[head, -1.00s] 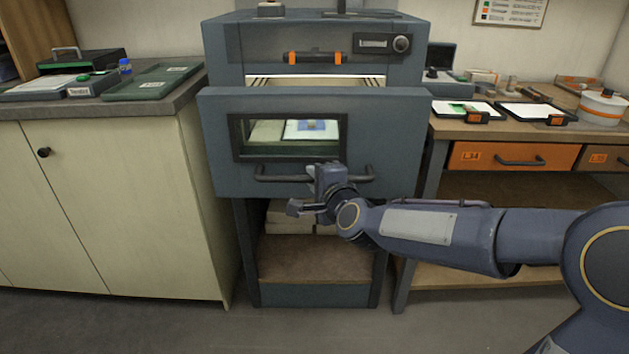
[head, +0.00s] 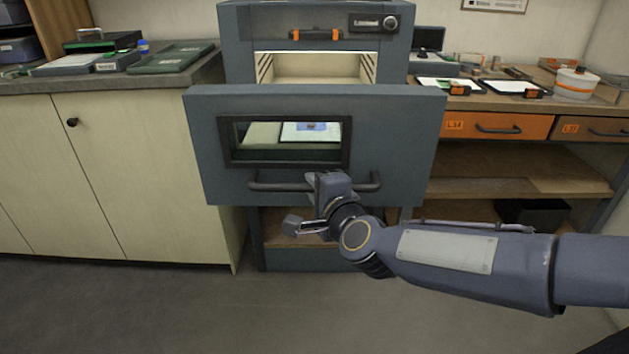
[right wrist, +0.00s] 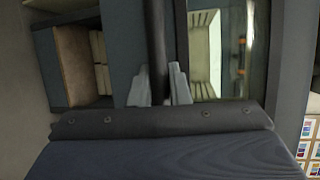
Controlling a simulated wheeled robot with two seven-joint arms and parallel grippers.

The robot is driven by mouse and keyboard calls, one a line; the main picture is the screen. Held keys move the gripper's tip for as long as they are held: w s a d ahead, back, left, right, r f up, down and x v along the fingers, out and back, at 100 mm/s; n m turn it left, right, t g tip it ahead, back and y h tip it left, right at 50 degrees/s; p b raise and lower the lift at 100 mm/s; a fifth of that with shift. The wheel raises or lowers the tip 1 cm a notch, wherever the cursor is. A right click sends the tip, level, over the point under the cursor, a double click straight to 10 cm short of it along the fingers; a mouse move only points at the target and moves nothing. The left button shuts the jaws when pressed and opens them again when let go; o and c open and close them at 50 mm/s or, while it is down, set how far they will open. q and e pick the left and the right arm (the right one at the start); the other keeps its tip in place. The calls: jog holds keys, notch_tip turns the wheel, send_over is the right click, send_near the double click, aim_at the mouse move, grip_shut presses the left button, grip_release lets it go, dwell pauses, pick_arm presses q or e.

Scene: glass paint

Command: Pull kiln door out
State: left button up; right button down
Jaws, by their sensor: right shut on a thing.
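The kiln (head: 233,45) is a dark grey cabinet with its door (head: 400,135) standing out in front of it. Behind the door's top edge the pale chamber (head: 318,66) shows open. Through the door's window, flat sheets (head: 310,132) are visible. A dark bar handle (head: 275,187) runs across the door below the window. My right gripper (head: 325,190) is shut on this handle near its middle. In the right wrist view, the fingers (right wrist: 158,88) sit on both sides of the handle bar (right wrist: 157,40). My left gripper is not in view.
A cream cupboard (head: 150,180) with a grey counter stands left of the kiln. A wooden workbench with orange-fronted drawers (head: 495,126) stands to the right. The grey floor (head: 200,310) in front is clear apart from my right arm.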

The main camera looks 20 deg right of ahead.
jog(key=shift+s+a+f, duration=0.1)
jog(key=shift+s+a, duration=0.05)
jog(key=shift+s, duration=0.2)
jog(key=c, duration=1.4)
grip_release()
jog(key=shift+o, duration=0.2)
jog(key=p+v, duration=0.2)
jog(key=v, duration=0.5)
jog(key=shift+s, duration=0.4)
